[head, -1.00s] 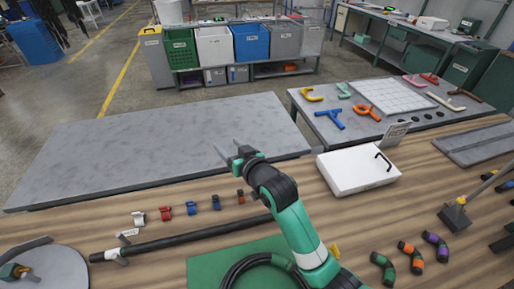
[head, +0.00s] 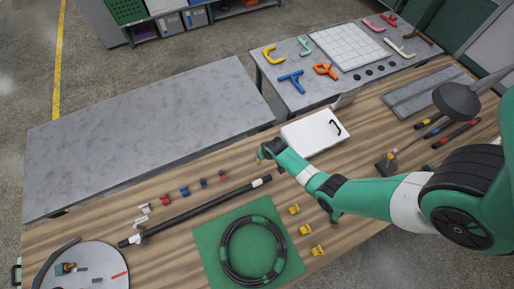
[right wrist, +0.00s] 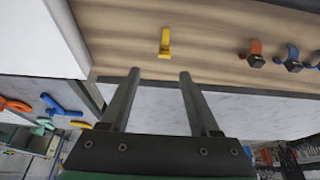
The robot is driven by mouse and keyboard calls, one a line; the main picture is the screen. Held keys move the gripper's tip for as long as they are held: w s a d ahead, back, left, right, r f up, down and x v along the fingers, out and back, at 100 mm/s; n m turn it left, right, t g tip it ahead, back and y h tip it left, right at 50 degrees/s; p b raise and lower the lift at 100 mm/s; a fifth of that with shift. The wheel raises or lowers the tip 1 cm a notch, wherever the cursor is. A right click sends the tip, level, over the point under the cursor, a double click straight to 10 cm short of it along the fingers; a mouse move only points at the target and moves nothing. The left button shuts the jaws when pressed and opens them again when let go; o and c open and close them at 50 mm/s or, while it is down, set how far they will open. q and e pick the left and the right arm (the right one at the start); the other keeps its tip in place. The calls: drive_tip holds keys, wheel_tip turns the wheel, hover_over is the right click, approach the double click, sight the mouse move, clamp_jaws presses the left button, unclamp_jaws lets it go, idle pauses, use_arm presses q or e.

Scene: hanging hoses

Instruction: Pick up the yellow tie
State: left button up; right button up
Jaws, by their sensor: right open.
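The yellow tie (right wrist: 164,42) shows in the right wrist view as a small upright-looking clip on the wooden table. It lies beyond my right gripper's fingertips (right wrist: 160,72), roughly in line with the gap between them. My right gripper is open and empty, with both fingers apart and not touching the tie. In the head view my right gripper (head: 262,153) is over the table's far edge, right of the row of ties. I cannot clearly make out the yellow tie there. My left gripper is not in view.
Beside it lie an orange-red tie (right wrist: 255,53) and a blue tie (right wrist: 290,60). A white box (head: 312,133) stands just right of my right gripper. A black bar (head: 200,210) and green mat (head: 208,245) lie nearer. A bare grey table (head: 140,135) is beyond.

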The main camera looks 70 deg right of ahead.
drive_tip(key=b+x, duration=0.6)
drive_tip(key=x, duration=0.1)
drive_tip(key=b+x, duration=0.3)
drive_tip(key=shift+w+a+f, duration=0.3)
drive_tip(key=shift+w+a, duration=0.05)
drive_tip(key=shift+w+d+f, duration=0.1)
drive_tip(key=shift+f, duration=0.05)
clamp_jaws()
